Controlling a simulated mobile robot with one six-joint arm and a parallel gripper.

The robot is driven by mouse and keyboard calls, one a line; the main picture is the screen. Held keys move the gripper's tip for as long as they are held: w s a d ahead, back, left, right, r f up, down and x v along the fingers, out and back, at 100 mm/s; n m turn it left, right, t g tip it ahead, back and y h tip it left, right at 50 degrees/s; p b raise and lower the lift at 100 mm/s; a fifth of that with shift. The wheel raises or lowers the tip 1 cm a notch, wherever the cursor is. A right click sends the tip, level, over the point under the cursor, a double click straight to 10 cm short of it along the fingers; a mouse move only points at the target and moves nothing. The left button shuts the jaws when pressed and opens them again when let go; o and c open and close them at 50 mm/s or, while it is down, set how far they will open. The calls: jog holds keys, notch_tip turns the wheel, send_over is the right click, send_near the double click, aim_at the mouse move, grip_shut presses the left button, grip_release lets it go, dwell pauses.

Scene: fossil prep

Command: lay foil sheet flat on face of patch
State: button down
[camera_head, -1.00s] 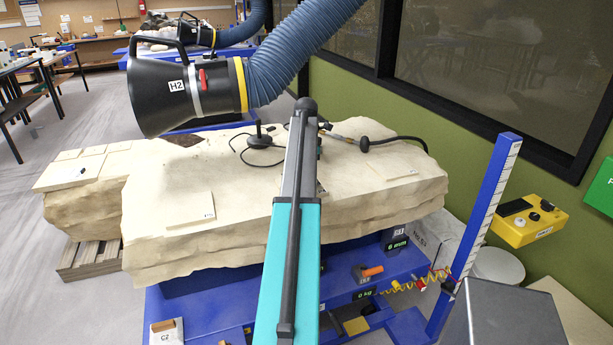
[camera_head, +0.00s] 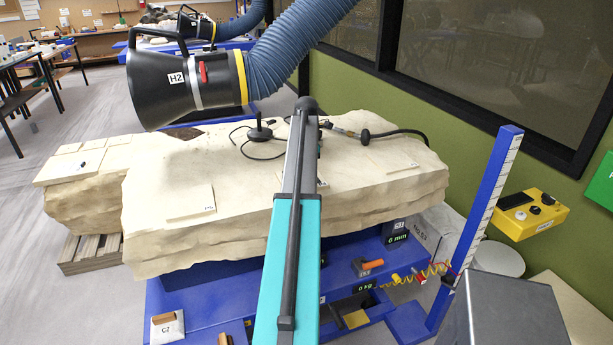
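A large pale stone block (camera_head: 250,225) lies across a blue stand. I cannot tell which is the task's patch. No foil sheet can be made out. My teal and grey arm reaches over the middle of the block. My gripper does not show; the arm covers the area behind it.
A black hood marked H2 (camera_head: 165,88) on a blue hose hangs over the block's left. A black knob-like stand (camera_head: 260,131) and cables lie on the block's back. A blue ruled post (camera_head: 485,220) and yellow control box (camera_head: 532,215) stand right.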

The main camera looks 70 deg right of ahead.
jog(key=shift+f, duration=0.1)
dwell(0.3)
jog(key=c, duration=1.8)
grip_release()
jog(key=shift+c, duration=0.2)
notch_tip(320, 180, up, 14)
jog(key=b, duration=0.3)
jog(key=shift+b, duration=0.4)
jog(key=shift+f, duration=0.1)
